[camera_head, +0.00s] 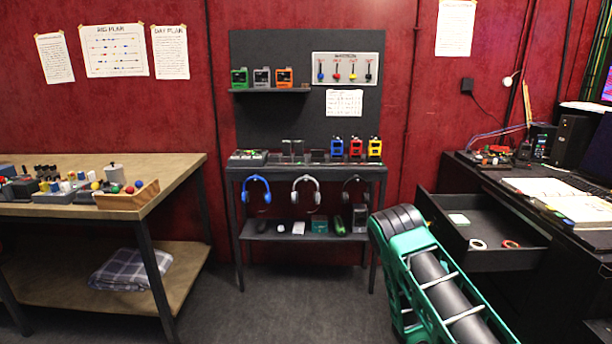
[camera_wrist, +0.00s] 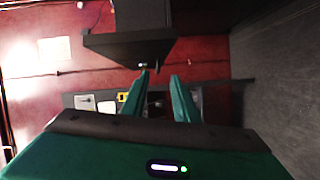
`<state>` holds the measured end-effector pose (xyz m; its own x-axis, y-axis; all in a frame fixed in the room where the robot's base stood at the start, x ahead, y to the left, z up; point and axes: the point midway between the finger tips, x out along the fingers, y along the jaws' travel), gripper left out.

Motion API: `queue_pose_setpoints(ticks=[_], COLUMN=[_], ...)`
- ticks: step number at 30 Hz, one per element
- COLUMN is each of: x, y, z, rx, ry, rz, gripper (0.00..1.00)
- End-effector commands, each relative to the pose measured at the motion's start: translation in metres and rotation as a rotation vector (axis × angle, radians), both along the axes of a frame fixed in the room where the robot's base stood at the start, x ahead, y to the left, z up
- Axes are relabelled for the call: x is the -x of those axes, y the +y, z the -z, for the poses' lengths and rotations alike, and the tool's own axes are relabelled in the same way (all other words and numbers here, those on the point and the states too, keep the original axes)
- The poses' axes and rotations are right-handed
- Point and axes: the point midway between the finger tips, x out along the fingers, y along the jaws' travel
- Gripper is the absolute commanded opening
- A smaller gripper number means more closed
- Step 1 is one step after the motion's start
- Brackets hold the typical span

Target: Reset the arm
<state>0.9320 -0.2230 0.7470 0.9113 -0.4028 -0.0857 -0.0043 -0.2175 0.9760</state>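My gripper (camera_wrist: 159,74) shows in the wrist view, its two green fingers apart with nothing between them. The wrist camera looks toward the red wall, with a dark box-like shape (camera_wrist: 128,46) above the fingertips. In the head view my green and black arm reaches up from the lower right, in front of the open drawer's (camera_head: 484,260) left side. The fingers cannot be made out in the head view.
A dark stand (camera_head: 300,172) holds colored devices and hanging headphones. A wooden bench (camera_head: 150,166) with small parts and a tray (camera_head: 128,198) stands left. The black desk (camera_head: 490,178) stands right, its drawer pulled out. The floor before the stand is clear.

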Motion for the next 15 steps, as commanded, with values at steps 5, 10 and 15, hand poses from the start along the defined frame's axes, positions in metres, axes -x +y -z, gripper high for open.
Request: queue_pose_setpoints(ticks=[5,10,15], x=[0.005,0.012,0.020], y=[-0.026,-0.042,-0.057], z=[-0.023,-0.040,-0.059], rx=[-0.051,-0.104,-0.171], ry=[-0.035,-0.059,-0.084], rz=[0.080,0.151,0.233], gripper=[0.27,0.27,0.27])
